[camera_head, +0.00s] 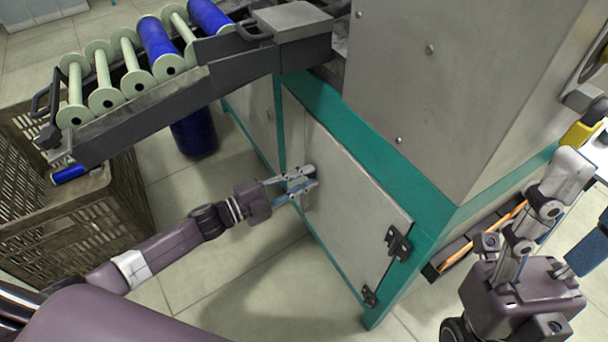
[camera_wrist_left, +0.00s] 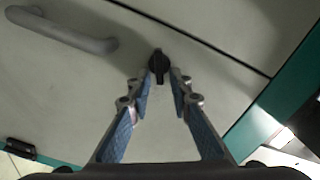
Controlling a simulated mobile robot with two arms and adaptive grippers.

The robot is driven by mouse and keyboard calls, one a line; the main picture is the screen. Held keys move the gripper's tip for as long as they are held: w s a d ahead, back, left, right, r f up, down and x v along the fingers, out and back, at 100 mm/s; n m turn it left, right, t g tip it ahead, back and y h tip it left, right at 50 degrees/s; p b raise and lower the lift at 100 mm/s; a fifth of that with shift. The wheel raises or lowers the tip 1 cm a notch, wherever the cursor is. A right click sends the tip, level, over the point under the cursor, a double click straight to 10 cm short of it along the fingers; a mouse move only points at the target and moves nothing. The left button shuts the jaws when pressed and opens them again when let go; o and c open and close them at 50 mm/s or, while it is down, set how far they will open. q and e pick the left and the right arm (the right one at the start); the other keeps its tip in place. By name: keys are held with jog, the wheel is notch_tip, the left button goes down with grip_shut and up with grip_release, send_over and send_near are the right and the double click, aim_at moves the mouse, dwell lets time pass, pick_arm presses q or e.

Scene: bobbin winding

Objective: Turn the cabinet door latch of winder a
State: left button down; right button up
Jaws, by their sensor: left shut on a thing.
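The cabinet door (camera_head: 350,200) of the winder is a pale grey panel in a teal frame, and it looks shut. Its latch (camera_wrist_left: 158,65) is a small dark knob in the left wrist view; in the head view my left gripper hides it. My left gripper (camera_head: 305,180) reaches the door from the left. Its fingertips are closed on the two sides of the latch, as the left wrist view (camera_wrist_left: 162,88) shows. My right gripper (camera_head: 590,195) is at the right edge of the head view, with its fingers spread apart and partly cut off.
A grey door handle (camera_wrist_left: 65,32) lies left of the latch in the left wrist view. Door hinges (camera_head: 397,243) sit at the door's right edge. A rack (camera_head: 180,100) of bobbins and a brown crate (camera_head: 80,225) stand at left. The floor before the door is clear.

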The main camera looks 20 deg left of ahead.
pick_arm(q)
jog(key=m, duration=0.2)
jog(key=f+m, duration=0.1)
jog(key=m, duration=0.2)
jog(key=shift+s+d+b, duration=0.1)
jog(key=shift+b, duration=0.25)
dwell(0.4)
jog(key=c, duration=2.1)
grip_release()
jog(key=v, duration=1.2)
